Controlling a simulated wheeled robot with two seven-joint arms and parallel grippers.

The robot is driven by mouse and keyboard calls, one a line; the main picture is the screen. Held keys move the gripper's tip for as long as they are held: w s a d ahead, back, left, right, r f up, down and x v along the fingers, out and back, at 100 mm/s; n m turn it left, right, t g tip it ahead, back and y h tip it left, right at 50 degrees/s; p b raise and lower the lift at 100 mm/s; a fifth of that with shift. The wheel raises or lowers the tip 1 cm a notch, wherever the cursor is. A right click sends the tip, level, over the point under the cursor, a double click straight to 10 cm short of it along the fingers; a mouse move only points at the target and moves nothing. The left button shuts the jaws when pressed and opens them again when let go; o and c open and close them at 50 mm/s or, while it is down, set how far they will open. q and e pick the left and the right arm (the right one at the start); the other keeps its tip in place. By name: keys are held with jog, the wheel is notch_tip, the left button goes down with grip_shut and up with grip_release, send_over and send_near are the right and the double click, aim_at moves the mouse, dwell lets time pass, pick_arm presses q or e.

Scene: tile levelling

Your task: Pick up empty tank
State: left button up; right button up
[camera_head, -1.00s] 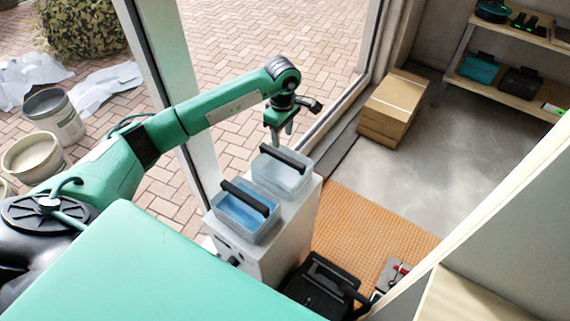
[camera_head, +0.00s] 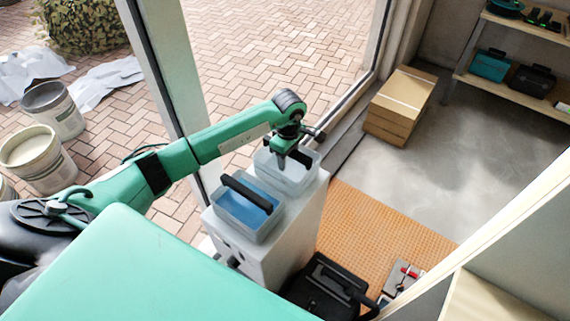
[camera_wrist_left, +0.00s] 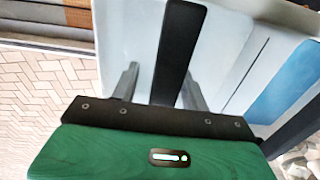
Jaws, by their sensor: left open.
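The empty tank (camera_head: 300,178) is a clear, pale box with a black bar handle. It stands on top of a white cabinet, and my arm partly covers it in the head view. In the left wrist view the empty tank (camera_wrist_left: 128,40) shows with its black handle (camera_wrist_left: 178,45) running between my fingers. My left gripper (camera_head: 283,164) is open and points down at this handle, one finger on each side (camera_wrist_left: 160,72). I cannot tell whether the fingers touch the handle. My right gripper is not in view.
A second tank with blue water (camera_head: 238,210) and a black handle stands close beside the empty one. The white cabinet (camera_head: 290,235) carries both. A window post (camera_head: 170,75) rises behind my arm. A black case (camera_head: 318,290) lies by the cabinet's foot. Cardboard boxes (camera_head: 400,105) stand farther back.

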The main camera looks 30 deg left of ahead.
pick_arm(q)
jog(key=shift+r, duration=0.15)
jog(key=shift+c, duration=0.4)
grip_shut()
